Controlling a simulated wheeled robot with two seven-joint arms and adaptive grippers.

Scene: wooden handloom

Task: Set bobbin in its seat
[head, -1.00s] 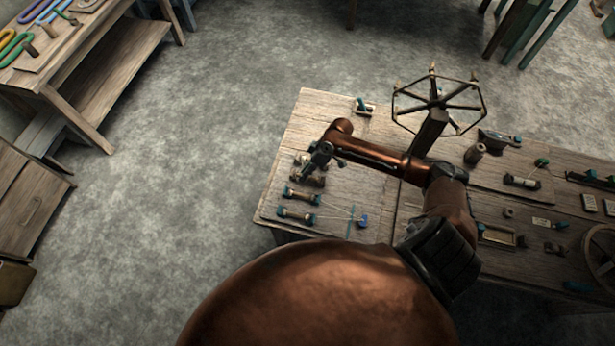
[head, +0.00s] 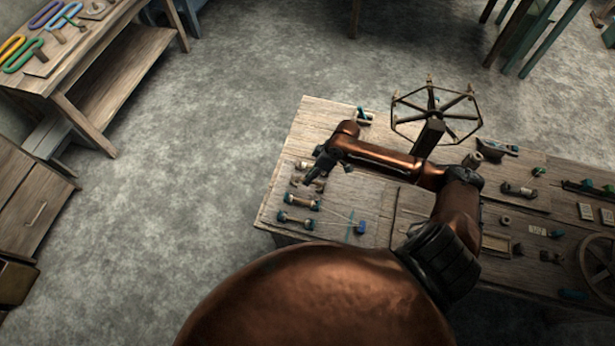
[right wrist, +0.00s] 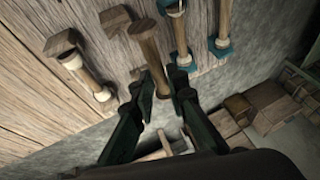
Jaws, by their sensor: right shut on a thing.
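My right gripper (right wrist: 167,84) is shut on a plain brown wooden bobbin (right wrist: 150,42) by its near end. In the right wrist view the bobbin lies between a bobbin with brown ends (right wrist: 86,72) and a bobbin with teal ends (right wrist: 180,32). A brown block (right wrist: 115,18) shows beside its far end. I cannot tell whether the held bobbin touches a seat. In the head view my right gripper (head: 318,170) is above the row at the table's left end and hides part of it. My left gripper is not in view.
Two bobbins with teal ends, one upper (head: 301,202) and one lower (head: 295,220), lie nearby on the wooden table (head: 385,212). A six-spoked wheel (head: 436,108) stands behind my arm. Small tools and parts crowd the table's right side. Bare floor lies left of the table.

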